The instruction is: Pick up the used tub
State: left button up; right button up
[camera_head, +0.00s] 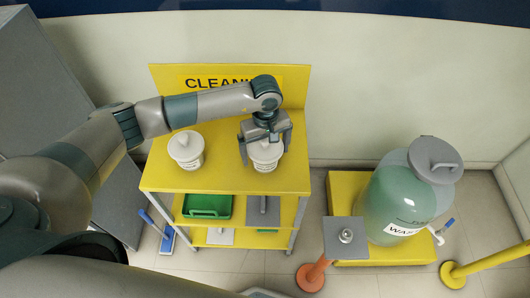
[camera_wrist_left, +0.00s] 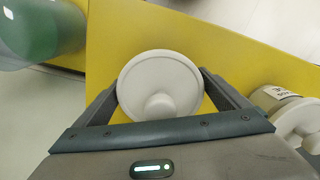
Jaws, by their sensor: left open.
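Two white lidded tubs stand on the yellow top of the cleaning cart. The right tub (camera_head: 265,155) has a label on its front and a round lid with a knob, seen from above in the left wrist view (camera_wrist_left: 160,85). The left tub (camera_head: 187,150) stands apart from it and shows at the right edge of the wrist view (camera_wrist_left: 292,120). The labels are too small to tell which is the used one. My left gripper (camera_head: 266,150) is open, pointing down, with its fingers on either side of the right tub. My right gripper is not in view.
The yellow cart (camera_head: 225,178) has lower shelves with a green tray (camera_head: 207,207). To the right, a large green tank (camera_head: 396,203) with a grey lid stands on a yellow base. A grey plate on an orange post (camera_head: 313,274) stands between them. A wall is behind.

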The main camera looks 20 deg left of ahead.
pick_arm(q)
jog(key=shift+f, duration=0.85)
jog(key=c, duration=1.1)
jog(key=shift+w, duration=0.1)
jog(key=shift+c, duration=0.2)
jog(key=shift+r, duration=0.1)
